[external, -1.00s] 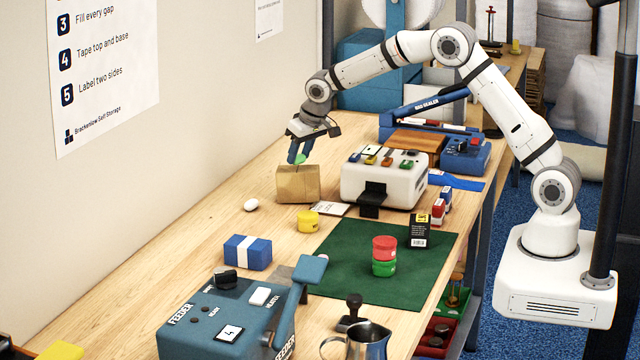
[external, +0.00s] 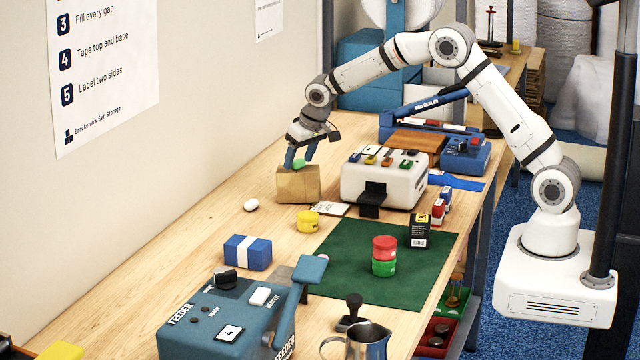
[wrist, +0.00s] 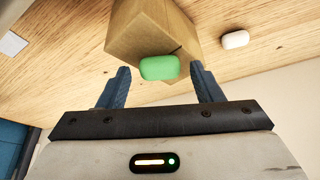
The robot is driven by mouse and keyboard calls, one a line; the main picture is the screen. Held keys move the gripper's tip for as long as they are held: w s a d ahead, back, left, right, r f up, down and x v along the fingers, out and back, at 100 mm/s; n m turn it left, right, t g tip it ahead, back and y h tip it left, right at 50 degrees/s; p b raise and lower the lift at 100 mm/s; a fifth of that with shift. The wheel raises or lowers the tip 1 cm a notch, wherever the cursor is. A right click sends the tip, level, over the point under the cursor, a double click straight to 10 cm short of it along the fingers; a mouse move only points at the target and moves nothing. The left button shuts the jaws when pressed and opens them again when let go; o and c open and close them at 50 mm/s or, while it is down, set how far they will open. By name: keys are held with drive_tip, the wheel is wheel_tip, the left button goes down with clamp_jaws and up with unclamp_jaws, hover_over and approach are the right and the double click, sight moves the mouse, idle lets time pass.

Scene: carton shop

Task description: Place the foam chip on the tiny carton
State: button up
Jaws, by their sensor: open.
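The tiny carton (external: 298,187) is a small brown box with a tape strip, standing upright on the bench near the wall. A green foam chip (external: 299,164) is at its top face, between my fingers, and appears to rest there. In the wrist view the green chip (wrist: 159,67) overlaps the near edge of the carton (wrist: 150,30), with gaps to both fingers. My gripper (external: 301,161) is open, its blue fingers on either side of the chip. It also shows in the wrist view (wrist: 160,80). A white foam chip (external: 251,205) lies on the bench left of the carton.
A white machine (external: 384,177) with coloured buttons stands right of the carton. A yellow tub (external: 308,221) and a small card (external: 331,209) lie in front. A green mat (external: 350,290) holds stacked red and green tubs (external: 384,256).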

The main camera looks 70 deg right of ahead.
drive_tip(key=b+v, duration=0.2)
drive_tip(key=v, duration=1)
drive_tip(key=s+a+r+n, duration=0.1)
drive_tip(key=s+a+r, duration=0.15)
drive_tip(key=s, duration=0.75)
drive_tip(key=s+a+r+n, duration=0.1)
drive_tip(key=s+a+r, duration=0.15)
drive_tip(key=s, duration=0.65)
drive_tip(key=s+a+f+n, duration=0.1)
drive_tip(key=s+a+f, duration=0.1)
drive_tip(key=s, duration=0.8)
drive_tip(key=s+a+f+n+g+y, duration=0.1)
drive_tip(key=s+f, duration=0.3)
drive_tip(key=s, duration=0.7)
drive_tip(key=shift+a+f+n+y, duration=0.25)
drive_tip(key=shift+a+n+y, duration=0.05)
drive_tip(key=shift+a, duration=0.25)
